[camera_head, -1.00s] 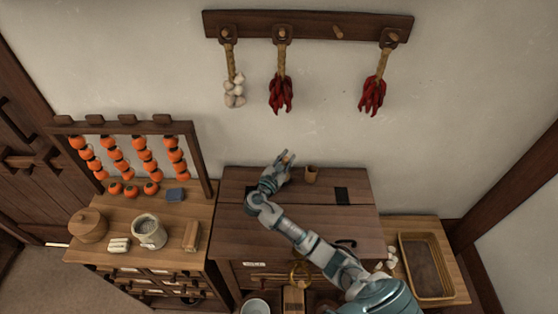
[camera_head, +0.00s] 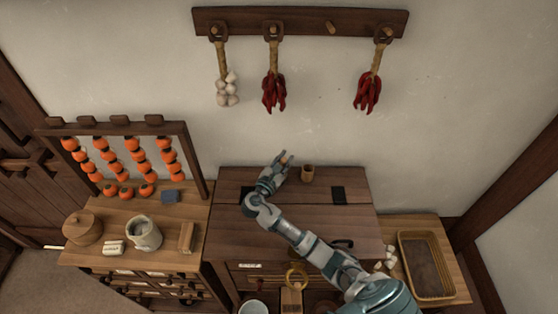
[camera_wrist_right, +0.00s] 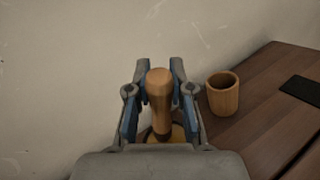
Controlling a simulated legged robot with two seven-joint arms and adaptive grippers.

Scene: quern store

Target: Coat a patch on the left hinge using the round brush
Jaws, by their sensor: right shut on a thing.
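My right gripper (camera_head: 283,162) is over the back left of the dark wooden chest (camera_head: 300,215). It is shut on the round brush, whose wooden handle (camera_wrist_right: 159,88) stands between the fingers in the wrist view. A yellowish round part shows below the handle; the bristles are hidden, so I cannot tell whether they touch the chest. The left hinge is mostly hidden behind my right arm, with a dark bit (camera_head: 246,191) showing. The black right hinge (camera_head: 338,195) lies on the lid, and also shows in the wrist view (camera_wrist_right: 300,89). My left gripper is not in view.
A small wooden cup (camera_head: 307,173) stands on the chest just right of my gripper. A left cabinet holds a jar (camera_head: 144,233), a lidded tub (camera_head: 82,229) and a rack of persimmons. A basket tray (camera_head: 427,265) is at the right. The wall is close behind.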

